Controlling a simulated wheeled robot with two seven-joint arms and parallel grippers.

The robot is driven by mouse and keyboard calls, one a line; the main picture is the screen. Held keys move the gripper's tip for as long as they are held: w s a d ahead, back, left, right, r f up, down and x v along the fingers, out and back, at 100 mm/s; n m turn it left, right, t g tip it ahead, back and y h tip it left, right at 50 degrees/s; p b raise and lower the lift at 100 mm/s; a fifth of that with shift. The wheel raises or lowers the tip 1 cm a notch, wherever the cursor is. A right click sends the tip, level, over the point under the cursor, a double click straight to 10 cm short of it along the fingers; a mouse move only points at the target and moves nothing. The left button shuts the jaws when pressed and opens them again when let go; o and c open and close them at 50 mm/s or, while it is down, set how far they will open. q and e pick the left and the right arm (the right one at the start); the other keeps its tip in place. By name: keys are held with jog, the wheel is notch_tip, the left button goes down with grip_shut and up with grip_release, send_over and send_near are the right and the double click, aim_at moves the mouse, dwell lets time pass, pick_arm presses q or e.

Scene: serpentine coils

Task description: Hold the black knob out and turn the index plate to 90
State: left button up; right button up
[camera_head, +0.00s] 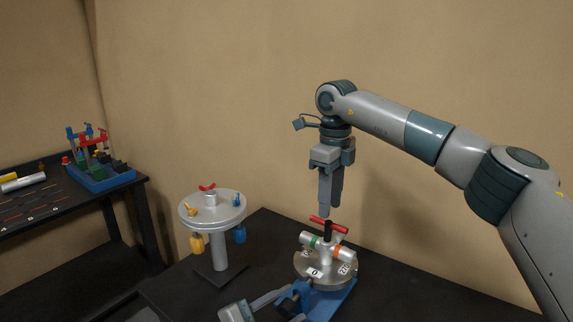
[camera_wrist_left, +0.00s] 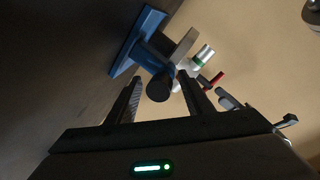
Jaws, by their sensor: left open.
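The index plate (camera_head: 317,283) is a round silver disc with white number labels, on a blue base (camera_head: 338,300). A hub with green and orange bands and a red crossbar (camera_head: 340,227) stands on it. The black knob (camera_wrist_left: 160,88) shows end-on in the left wrist view, between the fingers of my open left gripper (camera_wrist_left: 160,78); contact is not clear. In the head view my left gripper (camera_head: 286,298) reaches the front of the blue base from the lower left. My right gripper (camera_head: 328,212) points down just above the crossbar; its finger gap cannot be made out.
Left of the plate stands a grey round stand (camera_head: 218,248) with hanging yellow and blue padlocks. A side table (camera_head: 60,207) at far left holds a blue tray (camera_head: 100,183) with coloured parts. The black table right of the plate is clear.

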aim_at(329, 222)
pick_arm(q)
jog(key=c, duration=0.9)
jog(key=shift+c, duration=0.2)
jog(key=shift+p+v, duration=0.3)
jog(key=shift+v, duration=0.45)
pick_arm(e)
jog(key=shift+r, duration=0.3)
pick_arm(q)
jog(key=shift+s+f, duration=0.15)
jog(key=shift+f, duration=0.05)
pick_arm(e)
jog(key=shift+f, duration=0.1)
jog(key=shift+f, duration=3.75)
grip_shut()
